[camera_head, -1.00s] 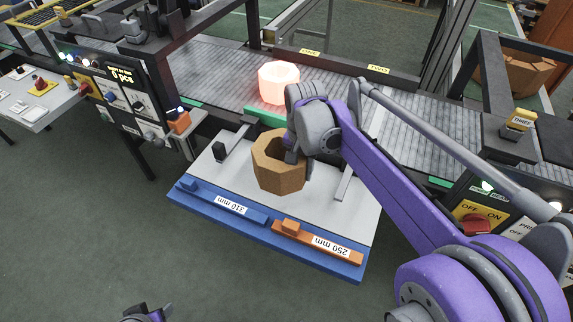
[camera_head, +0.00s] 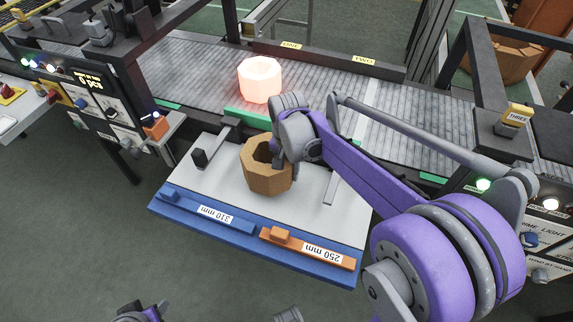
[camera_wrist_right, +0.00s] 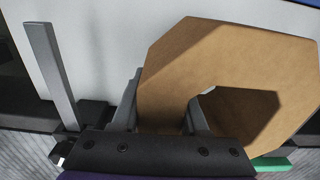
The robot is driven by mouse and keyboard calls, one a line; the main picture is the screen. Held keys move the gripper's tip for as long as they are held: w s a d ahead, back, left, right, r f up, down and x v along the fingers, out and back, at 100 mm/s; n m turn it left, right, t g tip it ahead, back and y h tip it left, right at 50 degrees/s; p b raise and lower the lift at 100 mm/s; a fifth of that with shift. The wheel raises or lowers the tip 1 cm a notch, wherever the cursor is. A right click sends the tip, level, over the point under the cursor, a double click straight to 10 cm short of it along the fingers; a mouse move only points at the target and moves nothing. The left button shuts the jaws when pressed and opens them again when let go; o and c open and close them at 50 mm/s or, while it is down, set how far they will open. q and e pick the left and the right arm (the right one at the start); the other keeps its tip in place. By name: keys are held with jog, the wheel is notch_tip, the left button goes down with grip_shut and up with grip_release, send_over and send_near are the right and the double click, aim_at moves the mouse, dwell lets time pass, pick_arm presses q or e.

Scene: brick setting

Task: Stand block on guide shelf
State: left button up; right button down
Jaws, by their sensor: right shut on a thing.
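The block is a brown, hollow, eight-sided piece (camera_head: 266,178). It is upright over the pale guide shelf (camera_head: 222,178), near its middle; I cannot tell whether its base touches the surface. My right gripper (camera_head: 279,150) is shut on one wall of the block, with one finger inside the hollow and one outside. The right wrist view shows the block (camera_wrist_right: 220,50) large, with its wall between the fingers (camera_wrist_right: 165,115). My left gripper (camera_head: 140,313) shows only partly at the bottom edge, away from the shelf, and its jaws are unclear.
The shelf's blue front edge has strips labelled 310 mm (camera_head: 212,213) and 250 mm (camera_head: 308,249). Grey upright stops stand on the shelf, one at its left (camera_head: 200,158). Behind runs a roller conveyor (camera_head: 200,65) with a glowing block (camera_head: 260,80). A control panel (camera_head: 88,98) stands left.

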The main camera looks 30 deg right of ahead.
jog(key=shift+f, duration=1.85)
jog(key=shift+f+b, duration=0.15)
jog(key=shift+b, duration=0.15)
jog(key=shift+c, duration=2.1)
grip_release()
jog(key=shift+r, duration=0.3)
notch_tip(320, 180, up, 12)
jog(key=shift+f+p, duration=0.1)
jog(key=shift+p, duration=0.7)
